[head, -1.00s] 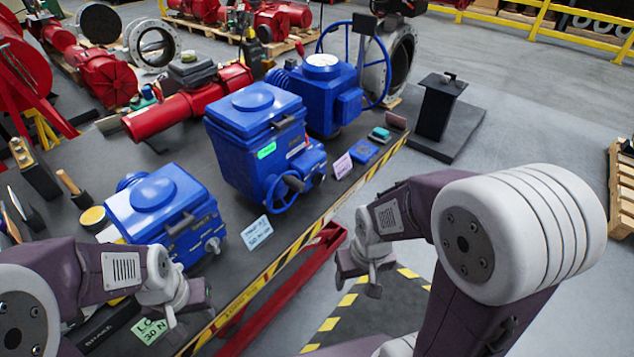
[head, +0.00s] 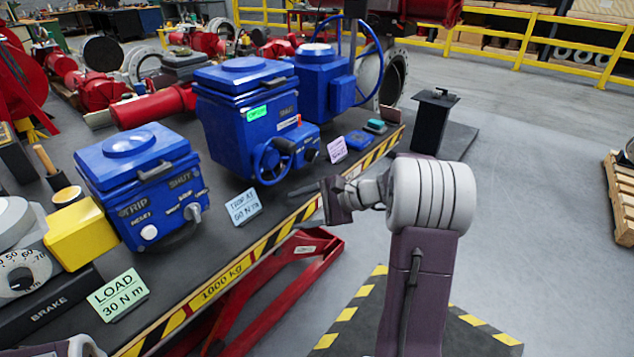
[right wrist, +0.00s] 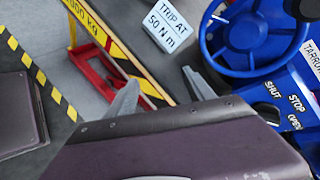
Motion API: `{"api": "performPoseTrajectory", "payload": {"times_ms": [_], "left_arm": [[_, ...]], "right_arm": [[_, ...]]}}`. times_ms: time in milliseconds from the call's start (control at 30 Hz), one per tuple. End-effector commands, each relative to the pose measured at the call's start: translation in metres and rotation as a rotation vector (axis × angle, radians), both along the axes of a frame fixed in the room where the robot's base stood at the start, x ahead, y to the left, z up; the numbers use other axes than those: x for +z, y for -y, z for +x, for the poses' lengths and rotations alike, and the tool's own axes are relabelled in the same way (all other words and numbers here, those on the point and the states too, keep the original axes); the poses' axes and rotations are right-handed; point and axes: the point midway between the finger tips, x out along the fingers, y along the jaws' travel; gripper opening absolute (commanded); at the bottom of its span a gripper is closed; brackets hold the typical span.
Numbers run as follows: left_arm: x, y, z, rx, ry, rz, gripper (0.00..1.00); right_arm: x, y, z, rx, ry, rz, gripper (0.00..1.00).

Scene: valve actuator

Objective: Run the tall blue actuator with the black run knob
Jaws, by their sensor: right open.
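The tall blue actuator (head: 232,125) stands in the middle of the bench, with a green label and a blue handwheel (head: 264,166) on its front. A small black knob (head: 309,155) shows to the right of the wheel. In the right wrist view the blue handwheel (right wrist: 212,45) fills the upper right, above a blue panel (right wrist: 290,110) lettered SHUT, STOP and OPEN. My right gripper (head: 330,200) is open and empty, in front of the bench edge below the tall actuator, apart from it. Only a sliver of my left arm shows at bottom left; its fingers are hidden.
A lower blue actuator (head: 140,180) stands to the left and another (head: 322,90) behind right. Cards (head: 244,207) stand along the striped bench edge (head: 225,280). A yellow block (head: 82,235) and brake unit are at left.

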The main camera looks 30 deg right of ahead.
Motion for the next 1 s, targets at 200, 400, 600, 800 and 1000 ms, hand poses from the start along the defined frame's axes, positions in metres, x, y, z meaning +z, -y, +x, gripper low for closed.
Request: {"api": "performPoseTrajectory", "payload": {"times_ms": [200,400,600,800,1000], "left_arm": [[-0.075,0.000,0.000,0.000,-0.001,0.000,0.36],[-0.073,0.000,0.000,0.000,0.000,0.000,0.36],[-0.078,0.000,0.000,0.000,0.000,0.000,0.36],[-0.082,0.000,0.000,0.000,0.000,0.000,0.36],[-0.083,0.000,0.000,0.000,0.000,0.000,0.36]], "right_arm": [[0.029,0.133,0.037,-0.329,0.350,0.301,0.62],[0.050,0.153,0.036,-0.366,0.416,0.339,0.62],[0.048,0.140,0.062,-0.360,0.413,0.336,0.62],[0.047,0.124,0.100,-0.361,0.411,0.337,0.62],[0.048,0.117,0.118,-0.364,0.411,0.336,0.62]]}}
